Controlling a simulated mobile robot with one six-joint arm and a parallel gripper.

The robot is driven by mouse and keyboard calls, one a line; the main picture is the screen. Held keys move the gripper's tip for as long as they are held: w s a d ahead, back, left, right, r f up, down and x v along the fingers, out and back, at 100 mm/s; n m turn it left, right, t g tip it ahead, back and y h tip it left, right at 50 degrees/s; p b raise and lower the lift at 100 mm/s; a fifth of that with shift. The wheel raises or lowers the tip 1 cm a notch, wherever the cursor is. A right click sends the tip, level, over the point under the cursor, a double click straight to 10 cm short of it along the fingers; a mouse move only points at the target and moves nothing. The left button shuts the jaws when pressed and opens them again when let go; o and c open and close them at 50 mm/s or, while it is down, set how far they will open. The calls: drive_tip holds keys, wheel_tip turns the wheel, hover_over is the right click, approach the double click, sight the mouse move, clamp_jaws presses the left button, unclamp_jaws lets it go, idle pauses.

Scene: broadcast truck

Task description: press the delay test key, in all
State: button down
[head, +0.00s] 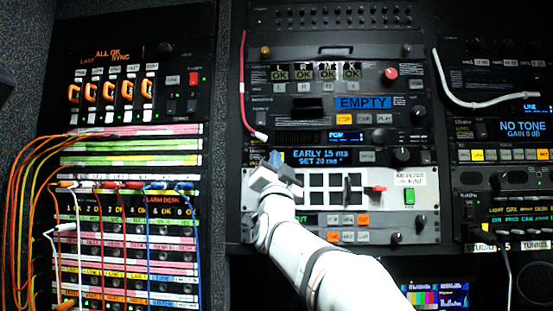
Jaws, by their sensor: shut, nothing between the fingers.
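A rack unit with a blue display (322,156) reading "EARLY 15 ms SET 20 ms" is in the middle of the head view; it looks like the delay unit. A small dark key (367,157) sits right of the display, its label too small to read. A black knob (402,156) is further right. My gripper (276,161) is shut and empty, in front of the left end of this unit and the top left of the white panel below. It hides what lies behind it. I cannot tell whether it touches the panel.
A white panel (335,209) with black square openings, a red lever (376,189) and a green switch (409,196) lies just below. Coloured patch cables (101,240) fill the left rack.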

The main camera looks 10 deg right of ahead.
drive_tip(key=shift+s+a+b, duration=0.2)
drive_tip(key=shift+s+b, duration=0.35)
drive_tip(key=shift+s, duration=0.1)
drive_tip(key=s+b, duration=0.1)
drive_tip(key=s+a+b, duration=0.1)
drive_tip(key=s, duration=0.1)
drive_tip(key=s+b, duration=0.1)
drive_tip(key=shift+s+a, duration=0.25)
drive_tip(key=shift+s, duration=0.15)
idle(0.6)
